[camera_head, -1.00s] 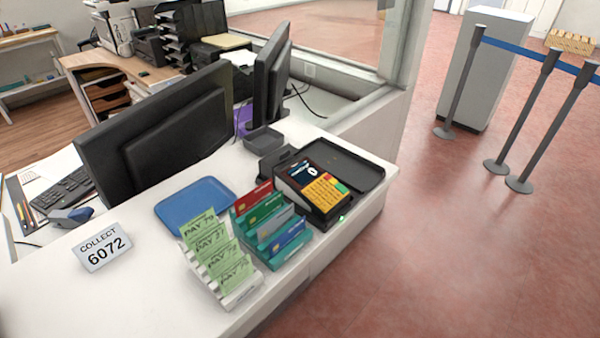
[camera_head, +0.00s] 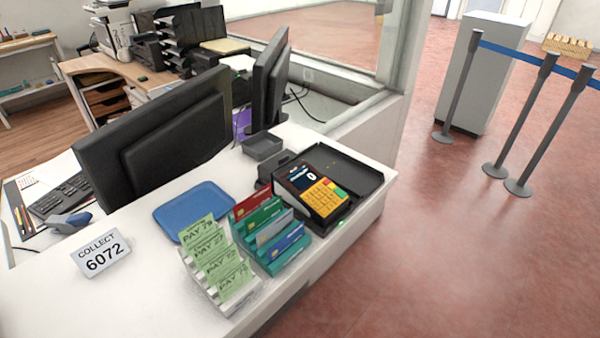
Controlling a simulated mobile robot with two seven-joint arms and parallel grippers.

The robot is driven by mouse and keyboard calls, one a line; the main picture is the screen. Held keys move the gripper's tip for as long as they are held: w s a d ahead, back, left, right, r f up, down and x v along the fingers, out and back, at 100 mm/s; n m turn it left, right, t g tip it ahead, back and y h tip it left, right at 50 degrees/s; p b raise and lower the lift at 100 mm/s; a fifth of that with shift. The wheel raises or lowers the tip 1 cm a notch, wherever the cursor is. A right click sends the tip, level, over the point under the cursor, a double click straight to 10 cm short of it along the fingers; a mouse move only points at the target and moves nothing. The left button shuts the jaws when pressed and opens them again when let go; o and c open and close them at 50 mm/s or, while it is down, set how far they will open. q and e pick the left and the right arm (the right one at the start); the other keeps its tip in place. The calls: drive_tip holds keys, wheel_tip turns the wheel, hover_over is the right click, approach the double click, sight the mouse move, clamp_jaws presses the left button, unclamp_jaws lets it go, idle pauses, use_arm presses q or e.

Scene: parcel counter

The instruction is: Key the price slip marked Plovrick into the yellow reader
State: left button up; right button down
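Several green price slips (camera_head: 212,252) stand one behind another in a white stepped holder (camera_head: 238,300) at the front of the counter. They show large "PAY" figures, partly hidden by each other; I cannot read any name such as Plovrick on them. The yellow reader (camera_head: 312,190) has a dark body, a yellow keypad (camera_head: 319,197) with red and green keys, and a dark screen (camera_head: 304,176) showing 0. It stands to the right of the slips, behind a card rack. Neither of my grippers is in view.
A teal rack (camera_head: 285,264) of several bank cards stands between slips and reader. A blue tray (camera_head: 172,216), a "COLLECT 6072" sign (camera_head: 101,252), a black tray (camera_head: 363,184), a small grey tray (camera_head: 263,145) and monitors (camera_head: 160,145) share the white counter. Its front left is clear.

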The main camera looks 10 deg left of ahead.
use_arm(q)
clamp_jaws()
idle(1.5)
